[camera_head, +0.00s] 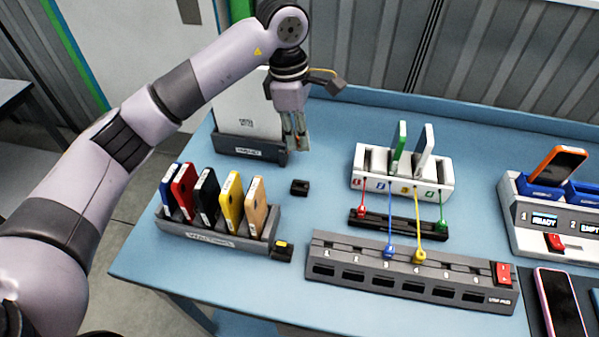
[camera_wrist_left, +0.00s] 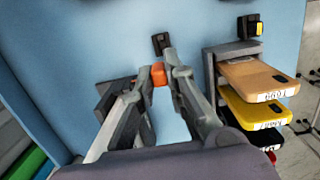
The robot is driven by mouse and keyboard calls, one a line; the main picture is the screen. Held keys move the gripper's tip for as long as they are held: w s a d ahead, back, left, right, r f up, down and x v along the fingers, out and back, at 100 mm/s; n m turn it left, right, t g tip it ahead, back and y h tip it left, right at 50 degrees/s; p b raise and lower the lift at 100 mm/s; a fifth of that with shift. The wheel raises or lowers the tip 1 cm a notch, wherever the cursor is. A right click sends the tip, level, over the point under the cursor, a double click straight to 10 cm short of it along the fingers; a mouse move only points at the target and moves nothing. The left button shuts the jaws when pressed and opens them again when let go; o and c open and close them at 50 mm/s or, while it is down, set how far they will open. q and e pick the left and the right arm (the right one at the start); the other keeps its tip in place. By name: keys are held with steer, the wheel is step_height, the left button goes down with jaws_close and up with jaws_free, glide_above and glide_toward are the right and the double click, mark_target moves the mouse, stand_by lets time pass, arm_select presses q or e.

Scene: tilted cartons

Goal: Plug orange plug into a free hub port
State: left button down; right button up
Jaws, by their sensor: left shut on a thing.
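My left gripper (camera_head: 296,148) points down beside the dark holder at the back left of the table. In the left wrist view its fingers (camera_wrist_left: 160,76) are shut on the orange plug (camera_wrist_left: 158,74), a small orange block between the tips. In the head view the plug cannot be made out. The grey hub (camera_head: 450,281) lies at the front middle with several numbered ports and a red switch at its right end. A blue plug (camera_head: 390,252) and a yellow plug (camera_head: 419,256) sit at its rear edge on cables. My right gripper is not in view.
A small black block (camera_head: 299,187) lies between the gripper and the phone rack (camera_head: 225,241); another with a yellow top (camera_head: 282,251) is beside the rack. A white cable box (camera_head: 400,185) and a black strip (camera_head: 385,223) stand behind the hub. A dock (camera_head: 530,235) is right.

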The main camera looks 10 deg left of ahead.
arm_select(q)
steer(key=p, duration=0.2)
glide_above(299, 188)
steer(key=f, duration=0.7)
steer(key=shift+w+f, duration=0.3)
steer(key=shift+w, duration=0.1)
step_height(299, 188, down, 5)
steer(key=shift+r+p, duration=0.1)
steer(key=shift+p, duration=0.2)
steer(key=shift+f+b, duration=0.25)
steer(key=shift+b, duration=0.05)
steer(key=c, duration=2.1)
jaws_free()
steer(key=o, duration=0.5)
